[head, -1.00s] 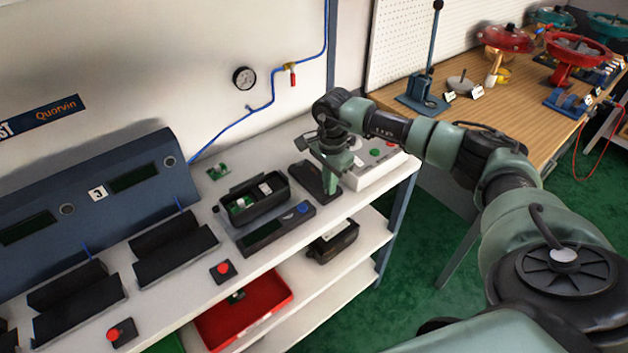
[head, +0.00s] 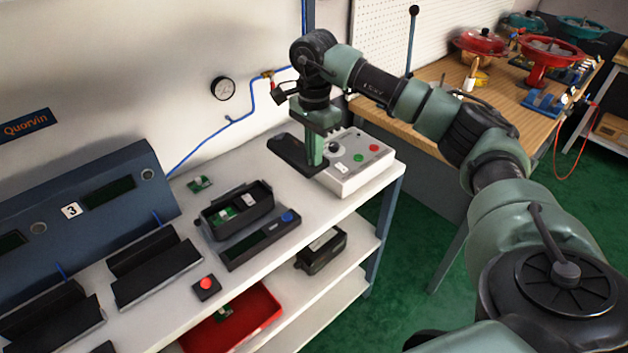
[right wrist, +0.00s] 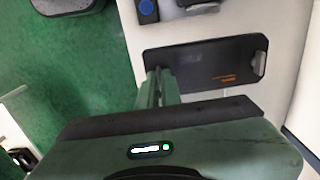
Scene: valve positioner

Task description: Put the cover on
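The cover (head: 288,152) is a flat dark plate with rounded corners. It is above the top shelf, left of the grey button box, and also shows in the right wrist view (right wrist: 215,62) with small orange lettering. My right gripper (head: 315,150) points down and is shut on one end of the cover; its narrow fingers (right wrist: 158,82) sit close together at that end. The open black housing (head: 237,212) stands on the shelf to the left, with a green circuit board and a pale part inside. My left gripper is not in view.
A dark handheld device with a blue button (head: 260,238) lies in front of the housing. The grey button box (head: 355,172) stands at the shelf's right end. A small green board (head: 200,184) lies behind the housing. A red push-button (head: 206,285) sits near the front edge.

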